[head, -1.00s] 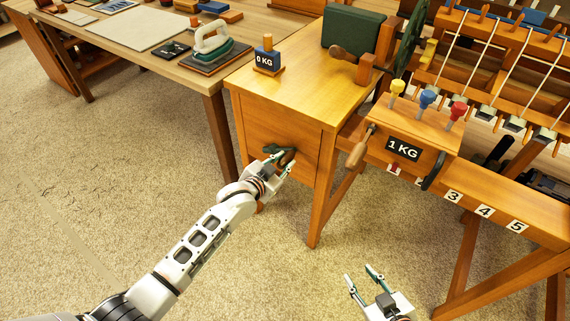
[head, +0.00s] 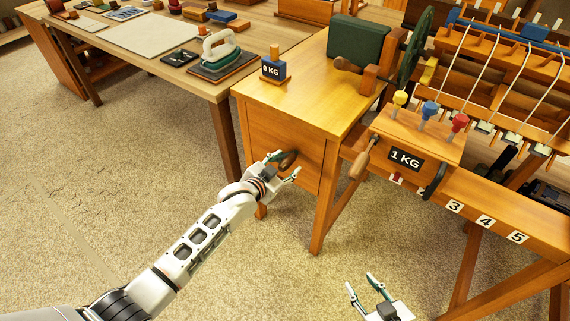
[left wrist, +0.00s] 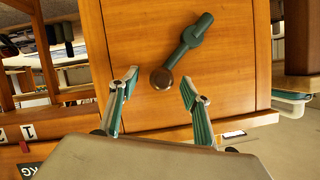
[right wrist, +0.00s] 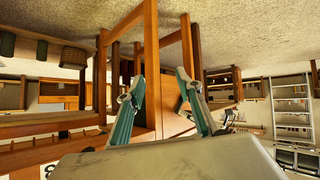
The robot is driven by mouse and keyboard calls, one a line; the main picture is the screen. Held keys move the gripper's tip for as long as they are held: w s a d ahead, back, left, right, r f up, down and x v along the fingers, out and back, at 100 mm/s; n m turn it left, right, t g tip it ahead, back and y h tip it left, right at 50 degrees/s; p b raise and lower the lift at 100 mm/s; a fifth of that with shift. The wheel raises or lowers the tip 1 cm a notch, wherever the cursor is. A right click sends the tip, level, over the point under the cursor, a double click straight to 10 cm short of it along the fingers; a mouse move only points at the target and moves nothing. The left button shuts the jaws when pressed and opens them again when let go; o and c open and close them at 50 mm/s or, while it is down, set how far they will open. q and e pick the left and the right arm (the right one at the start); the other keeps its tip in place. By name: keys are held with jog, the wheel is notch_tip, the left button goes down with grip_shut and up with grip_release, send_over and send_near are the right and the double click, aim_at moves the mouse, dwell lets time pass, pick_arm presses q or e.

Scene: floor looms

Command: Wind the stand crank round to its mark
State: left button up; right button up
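The stand crank (head: 290,158) is on the front face of the wooden stand (head: 257,121). In the left wrist view it has a dark green arm (left wrist: 188,45) slanting from a green hub at upper right to a round brown knob (left wrist: 161,78) at lower left. My left gripper (head: 287,163) is open, its fingers apart on either side of the knob in that view. I see no clear grip on the knob. My right gripper (head: 359,280) is open and empty over the carpet, away from the stand. I cannot make out the mark.
A 0 KG block (head: 272,69) stands on the stand's top. To the right is the loom, with a 1 KG box (head: 405,158), a wooden-handled crank (head: 361,160) and coloured knobs. A table with an iron (head: 216,52) is behind left. The carpet in front is free.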

pick_arm(q)
jog(key=shift+s, duration=0.1)
jog(key=p+v, duration=0.2)
jog(key=shift+a+r+p, duration=0.15)
jog(key=shift+r+p, duration=0.15)
jog(key=shift+p, duration=0.05)
jog(key=shift+s+a+r+p, duration=0.1)
jog(key=shift+s+p, duration=0.2)
jog(key=shift+s+a+r, duration=0.1)
jog(key=shift+s+a, duration=0.05)
jog(key=shift+s, duration=0.1)
jog(key=shift+s+a+r+p, duration=0.15)
jog(key=shift+s+p, duration=0.15)
jog(key=shift+p, duration=0.3)
jog(key=shift+p+v, duration=1.1)
jog(key=shift+s+a+f, duration=0.15)
jog(key=shift+s+f, duration=0.05)
jog(key=shift+s, duration=0.05)
